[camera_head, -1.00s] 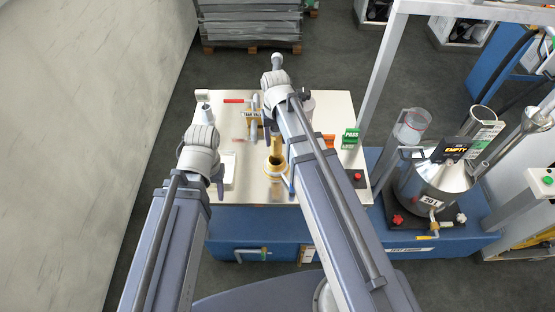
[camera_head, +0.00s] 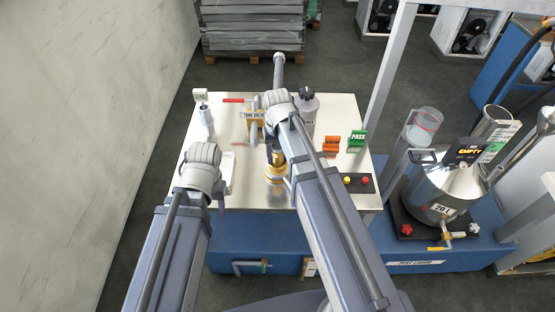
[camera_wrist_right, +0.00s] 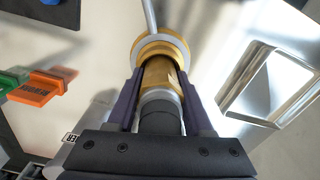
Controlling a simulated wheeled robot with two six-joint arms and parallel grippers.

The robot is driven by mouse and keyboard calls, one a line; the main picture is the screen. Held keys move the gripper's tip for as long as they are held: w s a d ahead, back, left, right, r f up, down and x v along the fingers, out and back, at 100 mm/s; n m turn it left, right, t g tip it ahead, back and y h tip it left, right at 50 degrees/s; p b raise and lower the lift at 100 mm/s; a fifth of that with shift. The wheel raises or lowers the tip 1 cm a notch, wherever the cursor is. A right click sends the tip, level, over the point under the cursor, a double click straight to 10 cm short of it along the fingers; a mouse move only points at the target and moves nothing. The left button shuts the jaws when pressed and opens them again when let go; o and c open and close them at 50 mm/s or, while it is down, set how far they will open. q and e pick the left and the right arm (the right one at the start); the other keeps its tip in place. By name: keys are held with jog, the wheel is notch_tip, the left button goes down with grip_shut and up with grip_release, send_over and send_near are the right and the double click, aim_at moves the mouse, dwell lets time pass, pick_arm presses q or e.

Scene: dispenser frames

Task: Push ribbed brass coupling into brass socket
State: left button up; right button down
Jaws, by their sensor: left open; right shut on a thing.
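The brass coupling (camera_wrist_right: 160,72) is between the two dark fingers of my right gripper (camera_wrist_right: 160,82), which is shut on it. Its grey lower body runs back toward the palm. Its far end meets the brass socket (camera_wrist_right: 177,42), a wide ring; how deep it sits inside cannot be told. In the head view the socket (camera_head: 275,180) stands on the bench with the right gripper (camera_head: 276,155) directly above it, and the coupling is mostly hidden by my arm. My left gripper (camera_head: 221,199) is open and empty, left of the socket near a white tray.
The pale bench top (camera_head: 245,200) holds a grey bottle (camera_head: 307,110), a small white bottle (camera_head: 206,118), a white tray (camera_head: 229,172), orange (camera_head: 331,146) and green (camera_head: 357,139) tags and a button box (camera_head: 356,183). A steel tank (camera_head: 442,190) stands at right.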

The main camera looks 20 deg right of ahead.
jog(key=shift+r, duration=0.1)
jog(key=shift+f, duration=0.25)
jog(key=shift+s+f+b, duration=0.2)
jog(key=shift+s+b, duration=0.1)
jog(key=shift+b, duration=0.25)
jog(key=shift+c, duration=1.5)
grip_release()
jog(key=shift+s+a, duration=0.15)
jog(key=shift+s, duration=0.05)
jog(key=shift+w+r+p, duration=0.3)
jog(key=shift+r+p, duration=0.35)
jog(key=shift+p, duration=0.3)
jog(key=r+p, duration=0.5)
jog(key=r, duration=0.1)
jog(key=r+p, duration=0.5)
jog(key=p, duration=0.1)
jog(key=shift+w+r, duration=0.2)
jog(key=shift+r, duration=0.15)
jog(key=s+a+n+h, duration=0.1)
jog(key=s+a+n, duration=0.3)
jog(key=s+a, duration=0.6)
jog(key=s, duration=0.4)
jog(key=shift+s, duration=0.15)
